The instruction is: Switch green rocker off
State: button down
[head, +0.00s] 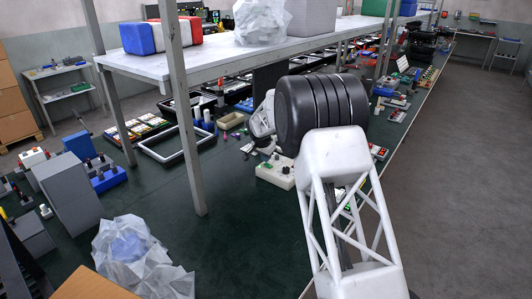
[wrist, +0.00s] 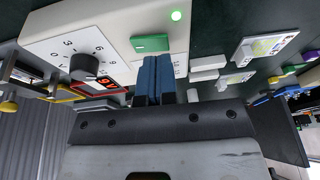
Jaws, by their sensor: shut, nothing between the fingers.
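The green rocker (wrist: 150,43) is a flat green switch on a white control box (wrist: 110,30), near the top middle of the wrist view. My fingers are hard to make out there.
Small white blocks (wrist: 208,66) and a white-framed panel (wrist: 262,46) lie to the right. In the head view a shelf post (head: 183,120) stands left of the arm; bare bench lies in front.

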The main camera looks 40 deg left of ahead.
aim_at(268, 166)
jog(key=shift+a+f, duration=0.1)
jog(key=shift+f, duration=0.55)
jog(key=shift+f, duration=0.1)
jog(key=shift+a+f+h, duration=0.3)
jog(key=shift+f+h, duration=0.1)
jog(key=shift+h, duration=0.4)
jog(key=shift+f, duration=0.3)
jog(key=shift+d, duration=0.15)
